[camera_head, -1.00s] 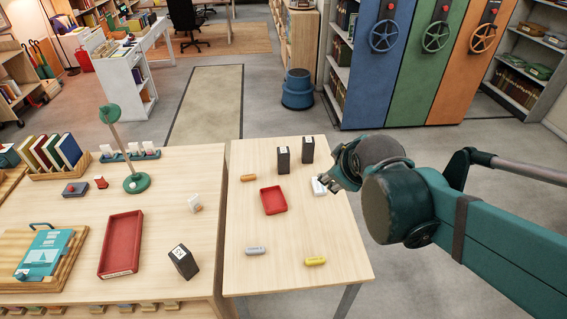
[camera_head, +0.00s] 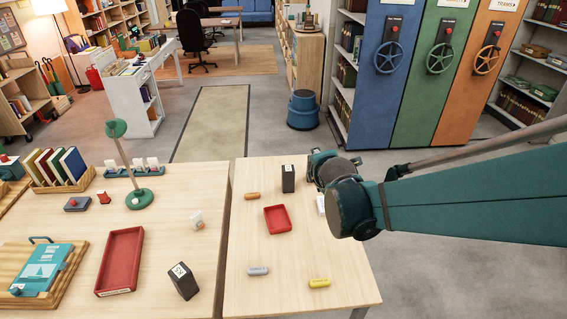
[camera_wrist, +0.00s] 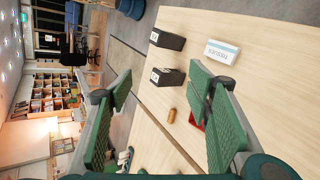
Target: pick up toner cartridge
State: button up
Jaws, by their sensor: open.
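Upright black blocks with white labels look like the toner cartridges; which one is meant I cannot tell. In the head view one (camera_head: 288,179) stands at the back of the right-hand table, and another (camera_head: 183,281) stands on the left-hand table. The wrist view shows two on the right-hand table: one (camera_wrist: 168,77) appears between my fingertips, the other (camera_wrist: 168,40) is farther up the picture. My gripper (camera_head: 316,166) is open and empty above the table's back right; its green fingers (camera_wrist: 160,77) are apart.
A red tray (camera_head: 277,219), an orange piece (camera_head: 252,196), a grey piece (camera_head: 258,271), a yellow piece (camera_head: 319,283) and a white box (camera_wrist: 221,50) lie on the right-hand table (camera_head: 290,252). The left-hand table holds a larger red tray (camera_head: 120,261) and a green lamp (camera_head: 138,199).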

jog(key=w+a+f+n+t+b, duration=0.1)
jog(key=w+a+f+n, duration=0.3)
jog(key=w+f+n, duration=0.35)
jog(key=n+t+y+b, duration=0.1)
jog(key=n+t+b, duration=0.1)
jog(key=n, duration=0.6)
send_near(289, 175)
jog(key=x, duration=0.5)
jog(key=shift+a, duration=0.2)
jog(key=shift+w, duration=0.1)
jog(key=shift+x, duration=1.2)
jog(key=shift+b+x, duration=0.6)
jog(key=shift+x, duration=2.05)
jog(key=shift+d, duration=0.15)
jog(key=c, duration=1.1)
